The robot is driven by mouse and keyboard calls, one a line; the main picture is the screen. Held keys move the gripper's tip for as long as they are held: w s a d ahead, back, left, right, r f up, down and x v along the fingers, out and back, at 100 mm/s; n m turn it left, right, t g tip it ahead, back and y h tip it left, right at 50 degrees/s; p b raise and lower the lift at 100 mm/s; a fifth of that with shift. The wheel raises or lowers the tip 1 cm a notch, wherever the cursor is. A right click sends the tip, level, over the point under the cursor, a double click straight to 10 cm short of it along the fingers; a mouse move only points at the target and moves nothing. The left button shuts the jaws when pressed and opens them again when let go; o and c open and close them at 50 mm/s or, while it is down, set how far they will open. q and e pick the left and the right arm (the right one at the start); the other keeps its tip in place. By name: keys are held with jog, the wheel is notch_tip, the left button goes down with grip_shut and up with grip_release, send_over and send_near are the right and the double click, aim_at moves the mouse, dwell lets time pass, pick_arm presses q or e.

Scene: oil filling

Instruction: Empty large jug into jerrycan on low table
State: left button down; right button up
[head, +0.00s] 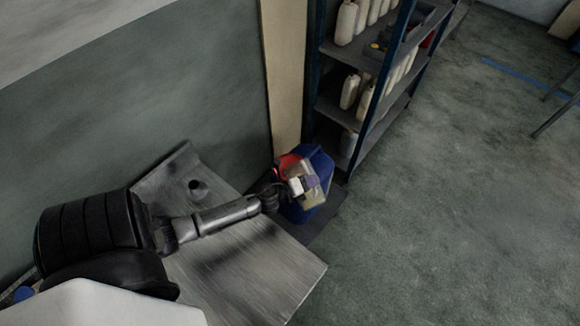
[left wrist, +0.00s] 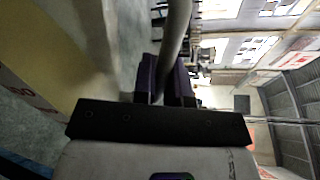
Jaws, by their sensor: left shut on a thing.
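My left gripper (head: 306,184) is in front of the container. In the left wrist view its purple fingers (left wrist: 168,82) are shut on a grey curved bar (left wrist: 179,35), apparently the jug's handle. The jug's body cannot be made out clearly; a beige patch beside the fingers may be part of it. Its contents and spout are hidden. My right gripper is out of view.
The scratched metal table top (head: 250,275) lies below my left arm. A blue-framed shelf (head: 350,55) with several white bottles stands behind the container. A grey wall panel (head: 150,95) borders the left. The floor (head: 450,200) at right is open.

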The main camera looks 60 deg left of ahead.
pick_arm(q)
jog(key=shift+w+a+r, duration=0.15)
jog(key=shift+a, duration=0.15)
jog(key=shift+a+r, duration=0.1)
